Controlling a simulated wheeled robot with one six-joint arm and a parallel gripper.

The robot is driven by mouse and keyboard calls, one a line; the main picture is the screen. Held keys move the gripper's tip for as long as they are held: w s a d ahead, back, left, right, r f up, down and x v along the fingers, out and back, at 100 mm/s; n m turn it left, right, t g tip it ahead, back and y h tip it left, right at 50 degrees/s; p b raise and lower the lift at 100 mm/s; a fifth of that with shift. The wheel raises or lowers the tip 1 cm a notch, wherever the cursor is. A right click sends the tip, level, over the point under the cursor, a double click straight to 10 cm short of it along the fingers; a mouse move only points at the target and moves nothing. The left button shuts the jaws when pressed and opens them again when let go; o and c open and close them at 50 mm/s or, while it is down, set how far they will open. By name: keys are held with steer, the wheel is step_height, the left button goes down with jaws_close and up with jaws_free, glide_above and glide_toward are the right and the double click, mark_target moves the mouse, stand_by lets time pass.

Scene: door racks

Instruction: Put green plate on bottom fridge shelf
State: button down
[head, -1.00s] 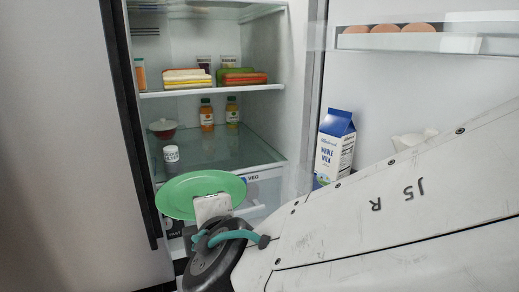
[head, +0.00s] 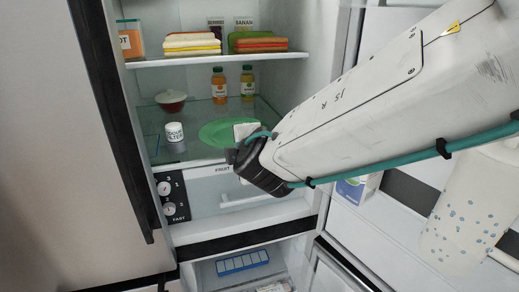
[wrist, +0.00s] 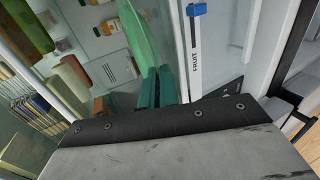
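The green plate (head: 222,132) is inside the fridge, roughly level, over the front right part of the bottom glass shelf (head: 187,152). I cannot tell whether it touches the glass. My gripper (head: 246,131) is at the plate's right edge and shut on it; the arm's wrist hides part of that edge. In the wrist view the plate (wrist: 143,36) shows nearly edge-on, running into the teal fingers (wrist: 160,88).
On the bottom shelf stand a white odour filter jar (head: 174,132), a red bowl with white lid (head: 171,101) and two bottles (head: 219,85) behind the plate. The fruit drawer (head: 235,187) lies below. The open door with a milk carton (head: 358,188) is at right.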

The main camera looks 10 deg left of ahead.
steer(key=w, duration=0.3)
steer(key=shift+a+f, duration=0.15)
steer(key=shift+a, duration=0.15)
steer(key=shift+f, duration=1.7)
steer(key=shift+f, duration=0.15)
steer(key=c, duration=1.6)
jaws_free()
steer(key=shift+c, duration=0.2)
steer(key=shift+s, duration=0.1)
